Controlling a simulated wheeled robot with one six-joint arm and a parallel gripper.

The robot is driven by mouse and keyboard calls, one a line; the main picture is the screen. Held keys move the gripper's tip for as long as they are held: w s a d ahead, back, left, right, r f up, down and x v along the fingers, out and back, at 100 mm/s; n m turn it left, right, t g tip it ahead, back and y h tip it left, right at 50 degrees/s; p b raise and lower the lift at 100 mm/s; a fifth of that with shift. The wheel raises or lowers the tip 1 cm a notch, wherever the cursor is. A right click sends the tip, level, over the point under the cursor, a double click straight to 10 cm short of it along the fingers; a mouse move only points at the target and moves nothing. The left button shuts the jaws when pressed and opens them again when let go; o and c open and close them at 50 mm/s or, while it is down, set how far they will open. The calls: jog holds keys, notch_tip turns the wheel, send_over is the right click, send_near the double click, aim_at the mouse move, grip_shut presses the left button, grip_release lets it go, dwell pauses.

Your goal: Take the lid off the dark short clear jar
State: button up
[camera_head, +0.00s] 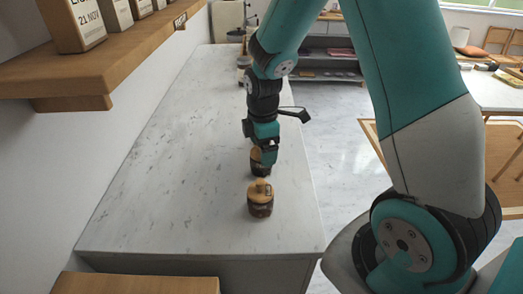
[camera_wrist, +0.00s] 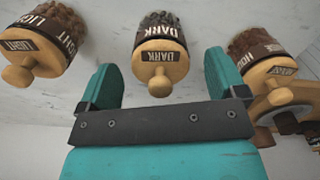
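The dark jar (camera_wrist: 160,25) shows in the wrist view, clear with dark beans and a DARK label. Its wooden lid (camera_wrist: 160,57) is on, with a round knob (camera_wrist: 160,87) towards my gripper. My gripper (camera_wrist: 162,78) is open. Its two teal fingers stand left and right of the knob with gaps on both sides and nothing held. In the head view my gripper (camera_head: 264,157) points down at a wooden-lidded jar (camera_head: 260,170) on the counter and partly hides it. That jar's label cannot be read there.
In the wrist view a LIGHT jar (camera_wrist: 66,24) stands left and another lidded jar (camera_wrist: 262,45) right, close to the fingers. In the head view a lidded jar (camera_head: 260,208) stands nearer on the marble counter (camera_head: 180,160). The counter's left side is clear; a wooden shelf (camera_head: 120,55) overhangs it.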

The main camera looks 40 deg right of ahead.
jog(key=c, duration=1)
jog(key=shift+o, duration=0.2)
jog(key=shift+r, duration=0.2)
